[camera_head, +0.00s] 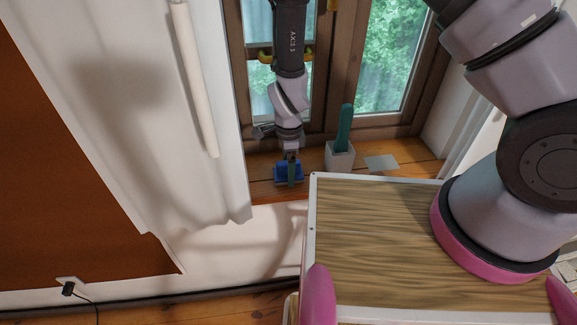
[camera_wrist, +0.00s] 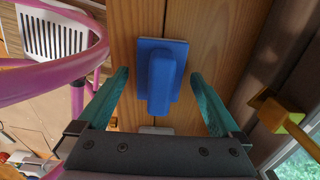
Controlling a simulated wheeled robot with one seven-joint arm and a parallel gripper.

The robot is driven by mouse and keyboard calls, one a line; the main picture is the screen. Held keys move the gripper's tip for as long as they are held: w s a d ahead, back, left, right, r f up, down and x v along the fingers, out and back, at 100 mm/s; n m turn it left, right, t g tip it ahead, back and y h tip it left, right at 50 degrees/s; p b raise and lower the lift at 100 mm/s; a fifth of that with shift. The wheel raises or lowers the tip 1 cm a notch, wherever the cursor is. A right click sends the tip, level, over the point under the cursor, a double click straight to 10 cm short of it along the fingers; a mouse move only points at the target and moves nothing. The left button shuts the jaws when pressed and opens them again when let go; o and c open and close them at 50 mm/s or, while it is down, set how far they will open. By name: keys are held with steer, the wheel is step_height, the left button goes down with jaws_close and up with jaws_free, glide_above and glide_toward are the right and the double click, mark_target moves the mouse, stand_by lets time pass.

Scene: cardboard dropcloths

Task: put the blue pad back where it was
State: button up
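The blue pad (camera_head: 279,173) lies on the wooden window sill, below the window. In the wrist view the blue pad (camera_wrist: 160,73) shows a flat base on the wood and a raised block pointing towards the camera. My gripper (camera_head: 291,173) reaches down over it. In the wrist view my gripper (camera_wrist: 159,76) is open, with one teal finger on each side of the pad and a visible gap on both sides. The fingers look empty. The head view partly hides the pad behind my gripper.
A pale pot with a tall green plant (camera_head: 344,128) stands on the sill to the right of my gripper, with a flat grey sheet (camera_head: 382,163) beyond it. A white curtain (camera_head: 160,110) hangs to the left. A yellow window handle (camera_wrist: 279,113) is near my right finger.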

step_height(320, 180, up, 12)
steer(key=shift+r, duration=0.15)
stand_by(0.5)
stand_by(0.3)
